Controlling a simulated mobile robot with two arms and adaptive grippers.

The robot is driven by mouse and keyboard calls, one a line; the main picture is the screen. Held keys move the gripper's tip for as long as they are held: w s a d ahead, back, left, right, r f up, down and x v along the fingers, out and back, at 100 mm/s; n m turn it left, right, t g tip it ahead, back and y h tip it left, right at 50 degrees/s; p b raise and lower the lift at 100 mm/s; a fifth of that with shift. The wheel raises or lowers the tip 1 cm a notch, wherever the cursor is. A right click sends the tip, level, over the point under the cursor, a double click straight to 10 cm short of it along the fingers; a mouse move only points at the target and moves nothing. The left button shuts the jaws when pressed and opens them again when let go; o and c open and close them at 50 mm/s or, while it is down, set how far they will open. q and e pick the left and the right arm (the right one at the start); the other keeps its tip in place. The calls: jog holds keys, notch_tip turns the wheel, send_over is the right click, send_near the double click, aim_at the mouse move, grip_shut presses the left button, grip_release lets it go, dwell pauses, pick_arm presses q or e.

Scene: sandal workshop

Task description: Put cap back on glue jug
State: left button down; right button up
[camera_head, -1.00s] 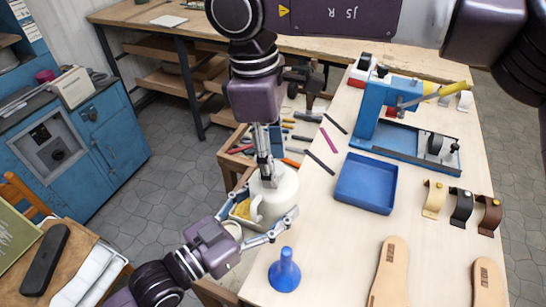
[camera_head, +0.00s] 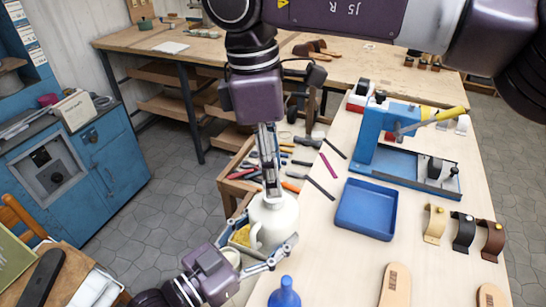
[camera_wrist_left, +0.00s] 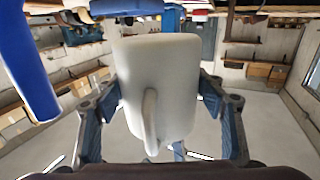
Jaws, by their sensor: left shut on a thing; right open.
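The white glue jug (camera_head: 283,222) stands upright at the left edge of the bench, its handle toward the lower left in the head view. My left gripper (camera_head: 266,252) is shut around the jug body. In the left wrist view the pale jug (camera_wrist_left: 176,85) fills the space between the fingers (camera_wrist_left: 165,115), with the handle facing the camera. My right gripper (camera_head: 272,190) points down at the jug's mouth and is open. It covers part of the jug's top. I cannot make out the cap, or whether one sits on the mouth.
A blue funnel (camera_head: 285,295) stands in front of the jug. A blue tray (camera_head: 366,209) lies to its right, with a blue press (camera_head: 370,140) behind. A wooden tool box (camera_head: 232,186) is behind the jug. Sandal soles (camera_head: 395,287) and straps (camera_head: 435,226) lie at the right.

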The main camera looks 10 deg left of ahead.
jog(key=n, duration=0.3)
jog(key=shift+r+n, duration=0.1)
jog(key=shift+n, duration=0.3)
jog(key=n, duration=0.3)
jog(key=shift+r+n, duration=0.1)
jog(key=shift+n, duration=0.2)
jog(key=n, duration=0.4)
jog(key=shift+r, duration=0.15)
jog(key=n, duration=0.3)
jog(key=shift+s+r+n, duration=0.1)
jog(key=shift+r+n, duration=0.05)
jog(key=shift+n, duration=0.15)
jog(key=n, duration=0.5)
jog(key=shift+r+y, duration=0.15)
jog(key=shift+y, duration=0.15)
jog(key=n, duration=0.4)
jog(key=shift+r, duration=0.15)
jog(key=n, duration=0.4)
jog(key=shift+r, duration=0.1)
jog(key=n, duration=0.3)
jog(key=shift+r+n, duration=0.15)
jog(key=shift+n, duration=0.15)
jog(key=n, duration=0.5)
jog(key=shift+r+n, duration=0.2)
jog(key=shift+n, duration=0.1)
jog(key=n, duration=0.3)
jog(key=shift+r+n+y, duration=0.1)
jog(key=shift+n+y, duration=0.2)
jog(key=n, duration=0.4)
jog(key=shift+r, duration=0.15)
